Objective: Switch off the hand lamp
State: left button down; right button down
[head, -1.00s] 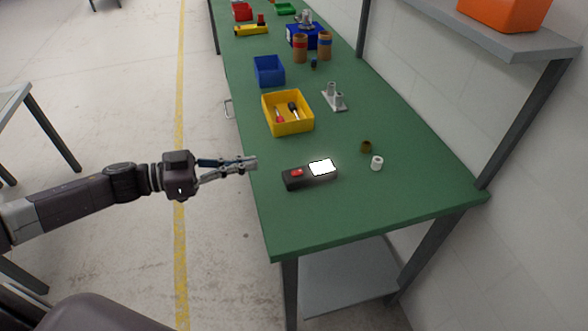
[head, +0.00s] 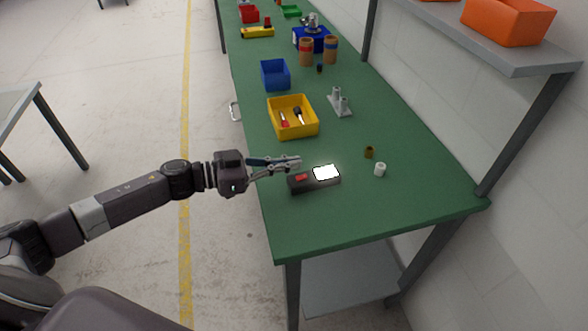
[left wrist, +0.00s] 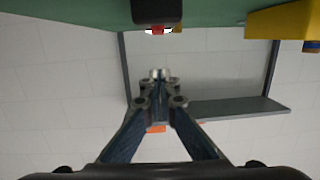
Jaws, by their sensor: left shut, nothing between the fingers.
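The hand lamp (head: 315,186) is a dark box lying on the green bench near its left edge. Its bright white panel (head: 326,172) is lit, and a red button (head: 301,178) sits on its left part. In the left wrist view the lamp (left wrist: 157,12) shows at the top, with the red button (left wrist: 157,30) at its edge. My left gripper (head: 298,163) is shut and empty, its tips close to the button end of the lamp. Whether the tips touch the lamp cannot be told; they appear apart in the wrist view (left wrist: 160,74). My right gripper is not in view.
On the green bench (head: 350,215) a yellow bin (head: 292,117) with tools stands behind the lamp, then a blue bin (head: 275,74). A white cylinder (head: 380,169), a brown cylinder (head: 369,152) and a grey stand (head: 340,103) are to the right. The front bench corner is clear.

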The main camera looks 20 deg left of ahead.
aim_at(295, 181)
pick_arm(q)
jog(key=shift+w+d+f, duration=0.1)
jog(key=shift+d+f, duration=0.05)
jog(key=shift+f, duration=0.5)
jog(key=shift+w+d+f, duration=0.15)
jog(key=shift+f, duration=0.55)
jog(key=shift+w+d+f, duration=0.1)
jog(key=shift+d+f, duration=0.05)
jog(key=shift+f, duration=0.5)
jog(key=shift+f, duration=0.1)
jog(key=shift+f, duration=0.15)
jog(key=shift+p, duration=0.35)
